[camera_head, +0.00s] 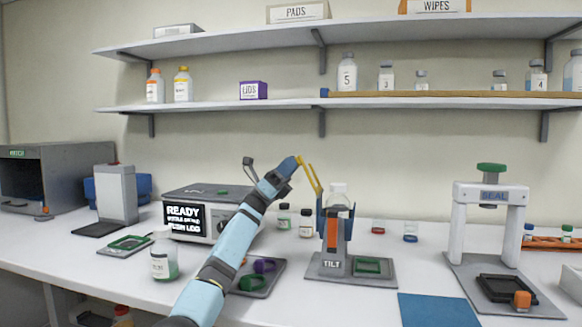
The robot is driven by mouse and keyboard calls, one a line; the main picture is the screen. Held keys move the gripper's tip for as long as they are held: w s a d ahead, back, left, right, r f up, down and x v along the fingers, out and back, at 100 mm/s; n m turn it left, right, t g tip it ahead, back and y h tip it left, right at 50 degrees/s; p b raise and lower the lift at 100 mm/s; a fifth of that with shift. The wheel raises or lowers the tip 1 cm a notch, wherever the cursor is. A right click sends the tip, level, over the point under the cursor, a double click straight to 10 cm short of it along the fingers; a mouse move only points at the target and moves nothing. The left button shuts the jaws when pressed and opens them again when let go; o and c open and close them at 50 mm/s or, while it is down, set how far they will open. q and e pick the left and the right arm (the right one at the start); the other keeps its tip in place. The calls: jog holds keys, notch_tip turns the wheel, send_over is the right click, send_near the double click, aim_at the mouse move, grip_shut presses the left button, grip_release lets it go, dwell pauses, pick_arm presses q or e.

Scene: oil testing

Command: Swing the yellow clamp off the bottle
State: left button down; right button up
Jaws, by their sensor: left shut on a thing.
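The yellow clamp (311,178) is a thin bar at the left side of the tilt stand (333,235). It leans up and to the left, away from the bottle. My left gripper (296,164) is shut on the clamp's upper end. The bottle (338,189) is clear with a pale cap and sits upright in the stand's blue holder. The holder and its orange part hide the bottle's lower portion. The clamp appears clear of the bottle's top. My right gripper is not in view.
Small bottles (306,223) stand just behind my left arm. A grey tray (257,279) with coloured rings lies beside the arm.

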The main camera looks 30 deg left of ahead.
pick_arm(q)
jog(key=c, duration=1)
grip_release()
jog(key=shift+f, duration=0.1)
jog(key=s+a+f, duration=0.1)
jog(key=s+a, duration=0.1)
jog(key=a, duration=0.4)
jog(key=s+a+f+p, duration=0.1)
jog(key=s+a, duration=0.1)
jog(key=a, duration=0.5)
jog(key=shift+a, duration=0.25)
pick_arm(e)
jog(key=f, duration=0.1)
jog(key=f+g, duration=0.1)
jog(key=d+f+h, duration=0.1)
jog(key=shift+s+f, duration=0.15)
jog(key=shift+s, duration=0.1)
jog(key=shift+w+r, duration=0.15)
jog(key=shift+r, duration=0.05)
